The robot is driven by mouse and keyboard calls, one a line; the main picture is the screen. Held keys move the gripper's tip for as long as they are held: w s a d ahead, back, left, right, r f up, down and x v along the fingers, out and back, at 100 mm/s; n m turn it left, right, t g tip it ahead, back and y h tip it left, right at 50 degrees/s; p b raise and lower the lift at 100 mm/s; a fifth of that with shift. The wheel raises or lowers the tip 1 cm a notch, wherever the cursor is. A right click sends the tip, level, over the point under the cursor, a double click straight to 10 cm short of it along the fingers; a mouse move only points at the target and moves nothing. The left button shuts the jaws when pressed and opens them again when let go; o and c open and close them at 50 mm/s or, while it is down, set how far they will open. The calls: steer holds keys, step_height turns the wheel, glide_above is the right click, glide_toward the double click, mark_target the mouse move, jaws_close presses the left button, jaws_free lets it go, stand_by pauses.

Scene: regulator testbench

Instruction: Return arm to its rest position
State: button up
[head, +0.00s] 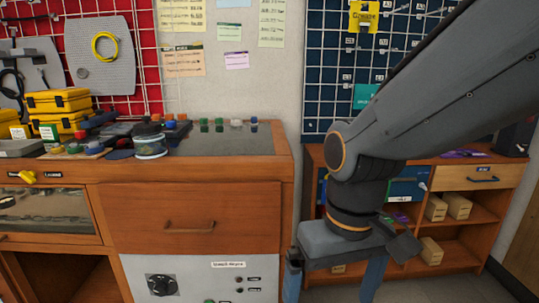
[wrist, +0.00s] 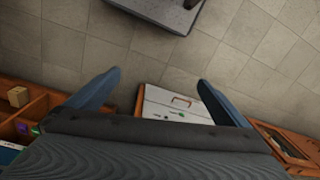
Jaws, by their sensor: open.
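My gripper (head: 332,284) hangs at the end of my grey arm, to the right of the wooden bench in the head view. Its fingers point down and its lower ends are cut off by the picture's bottom edge. In the wrist view, my gripper (wrist: 160,92) has its two blue fingers spread wide apart. Nothing is held between them.
The wooden bench (head: 200,168) carries several coloured parts, a small tub (head: 150,146) and yellow cases (head: 58,102). A wooden shelf unit (head: 470,212) with several small boxes stands behind my arm at right. Open tiled floor (wrist: 80,45) fills much of the wrist view.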

steer(key=d+r+m+p, duration=0.3)
steer(key=d+r+p, duration=0.6)
steer(key=p, duration=0.9)
steer(key=shift+d+r+h+p, duration=0.2)
steer(key=shift+r+h+p, duration=0.15)
steer(key=shift+r, duration=0.4)
stand_by(1.0)
